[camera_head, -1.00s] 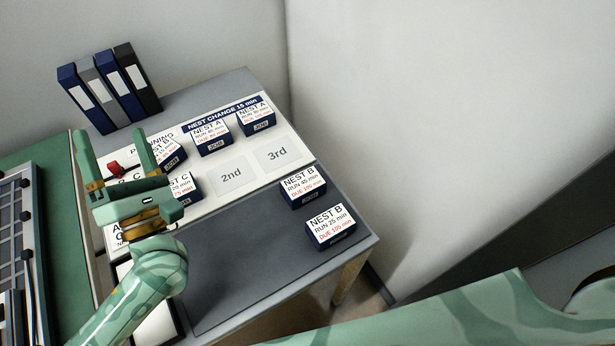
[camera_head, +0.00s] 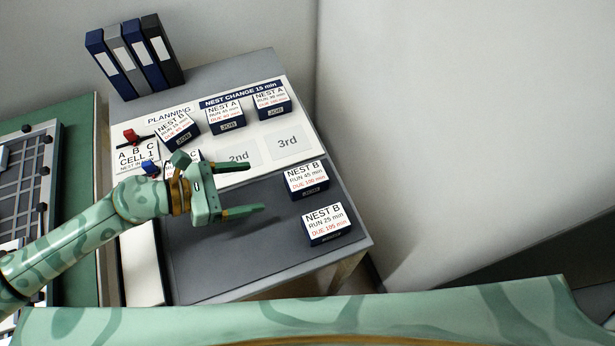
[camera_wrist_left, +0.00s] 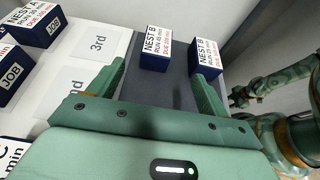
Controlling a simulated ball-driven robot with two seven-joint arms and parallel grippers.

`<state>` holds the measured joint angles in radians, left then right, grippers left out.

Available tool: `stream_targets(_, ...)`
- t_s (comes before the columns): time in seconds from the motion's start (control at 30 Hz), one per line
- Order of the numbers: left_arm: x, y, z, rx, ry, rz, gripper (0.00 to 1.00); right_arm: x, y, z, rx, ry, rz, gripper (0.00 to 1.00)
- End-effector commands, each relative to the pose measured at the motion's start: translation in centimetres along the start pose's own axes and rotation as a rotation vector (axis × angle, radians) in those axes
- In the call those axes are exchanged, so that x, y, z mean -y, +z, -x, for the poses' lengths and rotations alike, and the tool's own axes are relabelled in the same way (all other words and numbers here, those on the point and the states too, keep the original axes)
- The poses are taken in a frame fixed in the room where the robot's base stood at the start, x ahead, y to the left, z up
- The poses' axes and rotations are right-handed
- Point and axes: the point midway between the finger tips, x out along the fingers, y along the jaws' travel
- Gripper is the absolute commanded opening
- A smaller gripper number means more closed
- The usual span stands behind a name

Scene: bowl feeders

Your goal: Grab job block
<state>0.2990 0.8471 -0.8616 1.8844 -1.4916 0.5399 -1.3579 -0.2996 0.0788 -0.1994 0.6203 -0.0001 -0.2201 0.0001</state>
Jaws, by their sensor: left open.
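Two job blocks marked NEST B stand on the grey part of the table: one reads RUN 45 min (camera_head: 306,179), the other RUN 25 min (camera_head: 327,224). More job blocks stand on the white planning sheet: two NEST A blocks (camera_head: 225,117) (camera_head: 271,104) and another block (camera_head: 176,130) beside them. A NEST C block is mostly hidden behind my left gripper (camera_head: 256,188). That gripper is open and empty above the grey surface, its fingers pointing right toward the NEST B blocks. In the left wrist view the NEST B blocks (camera_wrist_left: 156,48) (camera_wrist_left: 205,55) show beyond the fingers, apart from them.
The planning sheet has spaces marked 2nd and 3rd (camera_head: 288,143). A red slider (camera_head: 131,137) and a blue one (camera_head: 149,167) sit at the CELL 1 card. Binders (camera_head: 135,60) stand at the back. The grey surface (camera_head: 215,265) in front is clear.

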Motion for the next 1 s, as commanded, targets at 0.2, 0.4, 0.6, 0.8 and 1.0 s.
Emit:
stream_targets(0.2, 0.1, 0.2, -5.6, 0.005, -0.003, 0.004, 0.78, 0.3, -0.2, 0.3, -0.003, -0.004, -0.001, 0.36)
stream_targets(0.4, 0.1, 0.1, -8.9, 0.003, -0.003, 0.006, 0.78, 0.2, -0.1, 0.1, -0.001, -0.003, 0.000, 0.36)
stream_targets(0.6, -0.1, 0.2, -10.7, 0.003, -0.005, 0.008, 0.78, 0.0, 0.1, -0.1, 0.001, 0.000, 0.001, 0.36)
stream_targets(0.8, -0.4, 0.2, -14.0, 0.002, -0.005, 0.009, 0.78, -0.1, 0.3, -0.6, 0.006, 0.000, 0.002, 0.36)
stream_targets(1.0, -0.4, 0.2, -14.8, 0.001, -0.003, 0.008, 0.78, -0.1, 0.3, -0.7, 0.006, 0.001, 0.002, 0.36)
